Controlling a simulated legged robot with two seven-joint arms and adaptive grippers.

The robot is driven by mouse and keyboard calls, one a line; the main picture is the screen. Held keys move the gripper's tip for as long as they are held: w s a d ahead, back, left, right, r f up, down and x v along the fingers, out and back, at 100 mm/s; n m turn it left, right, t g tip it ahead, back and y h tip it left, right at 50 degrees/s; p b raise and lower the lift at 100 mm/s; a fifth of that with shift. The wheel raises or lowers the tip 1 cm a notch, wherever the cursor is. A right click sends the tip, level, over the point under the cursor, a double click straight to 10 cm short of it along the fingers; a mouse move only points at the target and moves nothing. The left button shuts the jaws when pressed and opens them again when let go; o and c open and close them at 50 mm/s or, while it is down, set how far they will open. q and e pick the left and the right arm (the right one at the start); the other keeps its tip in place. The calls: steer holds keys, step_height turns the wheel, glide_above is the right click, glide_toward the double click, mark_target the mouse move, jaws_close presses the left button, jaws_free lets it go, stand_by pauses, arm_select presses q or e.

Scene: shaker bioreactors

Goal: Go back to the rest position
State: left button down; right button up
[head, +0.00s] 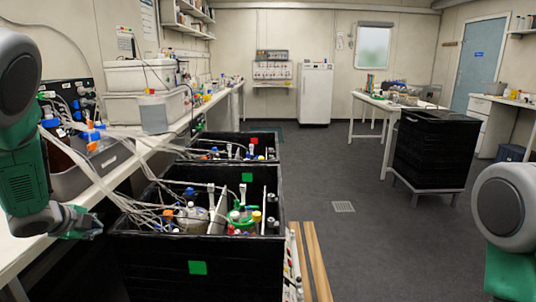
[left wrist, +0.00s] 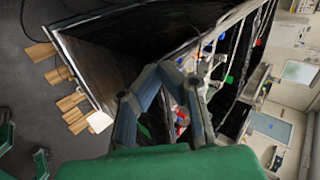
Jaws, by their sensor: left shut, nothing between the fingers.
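My left gripper (head: 88,224) is at the left of the head view, beside the near black crate (head: 200,268). In the left wrist view its fingertips (left wrist: 160,70) come together with nothing between them. The crate's dark wall (left wrist: 110,50) lies beyond the fingers there. Whether the gripper touches the crate or the tubing cannot be told. A rounded part of my right arm shows at the right edge of the head view, but its gripper is out of sight.
The near crate holds bottles and a green-capped vessel (head: 240,216). A second crate (head: 262,138) stands behind it. Pale tubes (head: 130,205) run from the left bench (head: 105,188) into the crates. A black bin (head: 435,150) stands at right. The grey floor (head: 375,250) between is clear.

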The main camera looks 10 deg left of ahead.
arm_select(q)
steer(key=s+d+f+n+g+h, duration=0.1)
steer(key=s+d+f+n+g, duration=0.1)
steer(key=s+d+f+n, duration=0.35)
steer(key=s+d+f+n+g, duration=0.1)
steer(key=s+d+f+n, duration=0.1)
steer(key=s+d+f, duration=0.7)
steer(key=s+d+f+n+g, duration=0.2)
steer(key=s+d+f, duration=0.1)
steer(key=s, duration=0.4)
steer(key=s+d+f+n+g, duration=0.1)
steer(key=s+d+f+n, duration=0.2)
steer(key=s, duration=0.5)
steer(key=s+d+f+n+g, duration=0.2)
steer(key=s+d+f+n, duration=0.1)
steer(key=s, duration=0.5)
steer(key=shift+s+f+g, duration=0.2)
steer(key=shift+f+g, duration=0.05)
steer(key=shift+g, duration=0.05)
steer(key=shift+w, duration=0.15)
